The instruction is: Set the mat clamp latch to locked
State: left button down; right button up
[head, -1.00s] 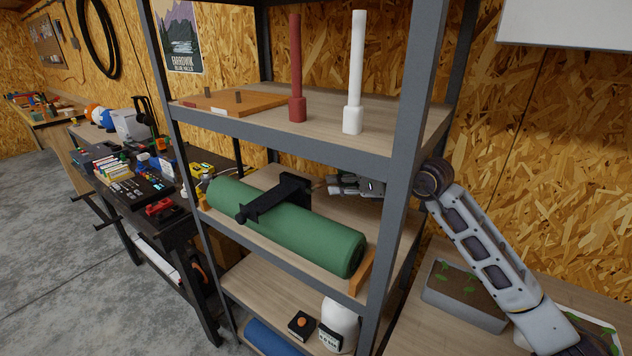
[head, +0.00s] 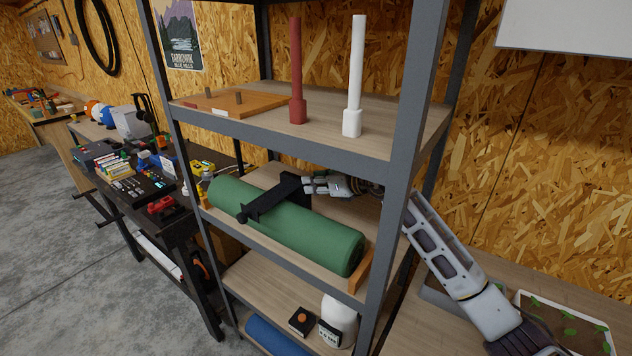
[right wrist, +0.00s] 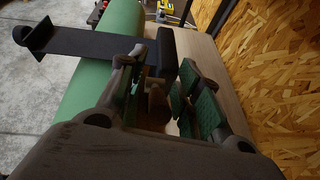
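The green rolled mat (head: 300,232) lies along the middle shelf, and it also shows in the right wrist view (right wrist: 88,80). A black clamp (head: 270,200) reaches over the mat from an upright block behind it. In the right wrist view the clamp's flat arm (right wrist: 85,43) lies across the roll. My right gripper (head: 312,186) is behind the mat, close beside the clamp's block. In the wrist view its padded fingers (right wrist: 160,95) are apart, with dark clamp parts beyond and between them. Contact cannot be told. The latch's setting is not clear. My left gripper is not in view.
A grey shelf post (head: 400,180) stands in front of my right arm. The upper shelf (head: 330,135) holds a red and a white stand above the gripper. A wooden stop (head: 361,272) sits at the mat's near end. Planters stand at the right.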

jog(key=shift+a, duration=0.1)
grip_shut()
dwell(0.3)
jog(key=shift+f, duration=0.1)
